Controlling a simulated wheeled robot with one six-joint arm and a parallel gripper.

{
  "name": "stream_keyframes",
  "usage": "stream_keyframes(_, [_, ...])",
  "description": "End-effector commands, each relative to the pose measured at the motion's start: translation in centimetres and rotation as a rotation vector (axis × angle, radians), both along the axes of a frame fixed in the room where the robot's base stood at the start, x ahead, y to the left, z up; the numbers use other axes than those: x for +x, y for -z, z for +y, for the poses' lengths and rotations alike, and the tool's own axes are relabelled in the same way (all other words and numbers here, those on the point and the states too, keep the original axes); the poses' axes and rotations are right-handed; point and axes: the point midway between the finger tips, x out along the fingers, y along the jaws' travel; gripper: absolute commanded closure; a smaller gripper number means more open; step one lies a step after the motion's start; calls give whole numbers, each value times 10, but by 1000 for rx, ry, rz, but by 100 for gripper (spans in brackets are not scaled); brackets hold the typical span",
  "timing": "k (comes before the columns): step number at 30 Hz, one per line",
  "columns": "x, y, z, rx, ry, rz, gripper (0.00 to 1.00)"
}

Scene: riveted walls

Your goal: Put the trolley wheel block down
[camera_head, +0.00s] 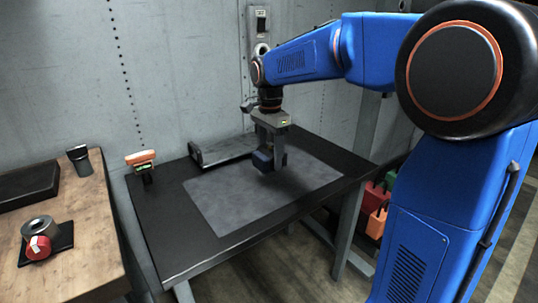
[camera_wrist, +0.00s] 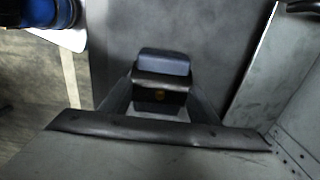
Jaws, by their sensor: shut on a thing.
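My gripper (camera_head: 270,144) is shut on a dark blue block, the trolley wheel block (camera_head: 263,160), above the grey mat (camera_head: 225,204) on the black table (camera_head: 160,237). A shadow lies on the mat below the block. I cannot tell exactly how large the gap is. In the wrist view the block (camera_wrist: 164,62) shows as a blue-grey top between the fingers of my gripper (camera_wrist: 160,85), with the grey mat (camera_wrist: 205,40) behind it. The block's lower part is hidden there.
A grey metal tray (camera_head: 222,151) lies at the table's back edge by the riveted wall. A wooden bench (camera_head: 85,240) with a red-knobbed part (camera_head: 38,246) is at left. Coloured bins (camera_head: 375,215) stand right. The mat's front is clear.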

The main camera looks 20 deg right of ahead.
Motion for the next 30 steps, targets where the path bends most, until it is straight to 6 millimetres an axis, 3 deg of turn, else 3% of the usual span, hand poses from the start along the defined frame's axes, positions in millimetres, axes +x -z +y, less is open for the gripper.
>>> stream_keyframes(4, [0, 18, 0, 0, 1, -1, 100])
stream_keyframes(13, [0, 34, 0, 1, 1, -2, 100])
stream_keyframes(21, [0, 62, 0, 0, 1, 0, 100])
stream_keyframes(30, [1, 65, 0, 0, 1, -3, 100])
